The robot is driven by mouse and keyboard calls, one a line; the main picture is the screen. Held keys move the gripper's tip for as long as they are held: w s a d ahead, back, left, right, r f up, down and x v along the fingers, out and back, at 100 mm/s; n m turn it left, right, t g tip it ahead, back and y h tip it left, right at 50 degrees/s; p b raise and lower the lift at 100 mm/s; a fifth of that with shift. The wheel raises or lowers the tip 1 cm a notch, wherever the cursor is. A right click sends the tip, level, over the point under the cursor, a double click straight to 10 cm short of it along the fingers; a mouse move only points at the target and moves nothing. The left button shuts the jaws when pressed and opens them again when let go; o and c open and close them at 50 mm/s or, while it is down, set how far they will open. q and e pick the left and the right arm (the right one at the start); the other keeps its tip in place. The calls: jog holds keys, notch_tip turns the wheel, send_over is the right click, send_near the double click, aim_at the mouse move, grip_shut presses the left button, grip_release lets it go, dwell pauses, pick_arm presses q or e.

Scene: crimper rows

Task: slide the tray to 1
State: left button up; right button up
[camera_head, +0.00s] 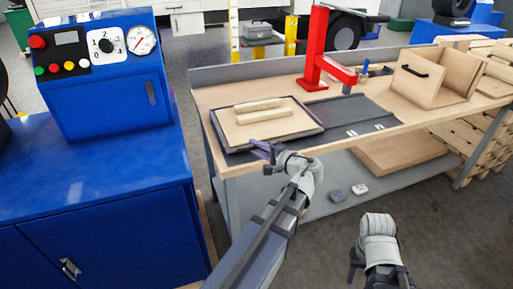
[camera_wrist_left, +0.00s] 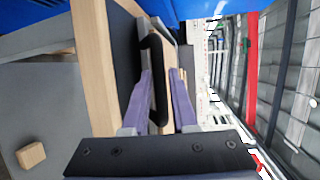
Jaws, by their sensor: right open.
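The dark tray (camera_head: 313,118) lies on the left part of the wooden bench, with a light wooden board (camera_head: 240,134) and blocks (camera_head: 258,105) on it. A dark strip (camera_head: 370,108) runs along the bench to its right, with small white marks (camera_head: 352,133) that I cannot read. My left gripper (camera_head: 262,150) is at the tray's front edge. In the left wrist view its purple fingers (camera_wrist_left: 163,95) stand apart on either side of a black handle (camera_wrist_left: 158,75); a gap shows beside it. My right gripper (camera_head: 380,272) is open and empty, low in front of the bench.
A red post (camera_head: 317,45) with an arm stands on the bench behind the strip. A wooden box (camera_head: 437,75) with a black handle stands at right. A lower shelf (camera_head: 330,200) holds small blocks.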

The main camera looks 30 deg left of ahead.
pick_arm(q)
grip_shut()
dwell(1.0)
